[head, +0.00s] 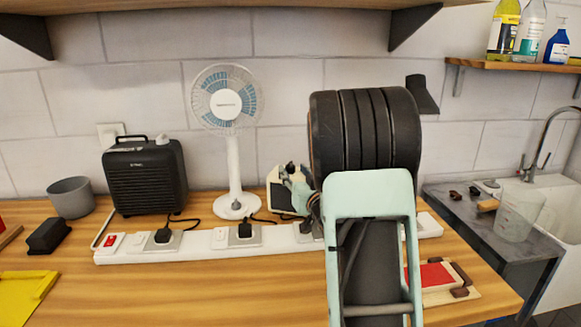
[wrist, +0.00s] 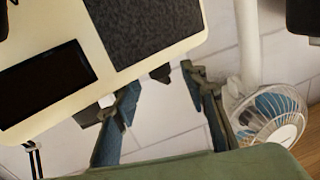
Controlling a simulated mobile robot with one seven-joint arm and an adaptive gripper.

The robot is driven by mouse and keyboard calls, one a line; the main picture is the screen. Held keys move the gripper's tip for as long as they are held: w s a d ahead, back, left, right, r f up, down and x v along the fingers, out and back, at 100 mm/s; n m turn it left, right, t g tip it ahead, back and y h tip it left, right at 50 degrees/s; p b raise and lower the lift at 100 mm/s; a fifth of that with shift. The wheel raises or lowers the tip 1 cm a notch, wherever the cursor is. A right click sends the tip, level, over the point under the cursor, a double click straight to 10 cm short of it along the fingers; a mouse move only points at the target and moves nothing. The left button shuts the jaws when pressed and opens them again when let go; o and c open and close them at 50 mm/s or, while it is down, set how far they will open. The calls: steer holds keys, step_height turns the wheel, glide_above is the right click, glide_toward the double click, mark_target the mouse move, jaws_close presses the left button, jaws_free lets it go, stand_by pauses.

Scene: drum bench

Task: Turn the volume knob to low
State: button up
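A cream device with a dark display and grey speaker panel (wrist: 150,32) fills the upper left of the wrist view. In the head view, the device (head: 285,203) stands at the back of the bench, partly hidden by my gripper (head: 296,182). On its edge in the wrist view are a small dark knob (wrist: 160,73) and a pale knob (wrist: 107,101). I cannot read which is the volume knob, nor its setting. My gripper (wrist: 161,80) is open, with its fingers on either side of the dark knob. I see no clear contact.
A white power strip (head: 190,246) with plugs runs along the bench. A fan (head: 234,170) stands left of the device, and a black boxy appliance (head: 146,175) is farther left. A shelf (head: 180,8) hangs above.

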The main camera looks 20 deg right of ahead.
mark_target(292, 169)
steer(key=shift+w+d, duration=0.15)
steer(key=shift+w, duration=1.7)
steer(key=shift+c, duration=0.4)
jaws_close()
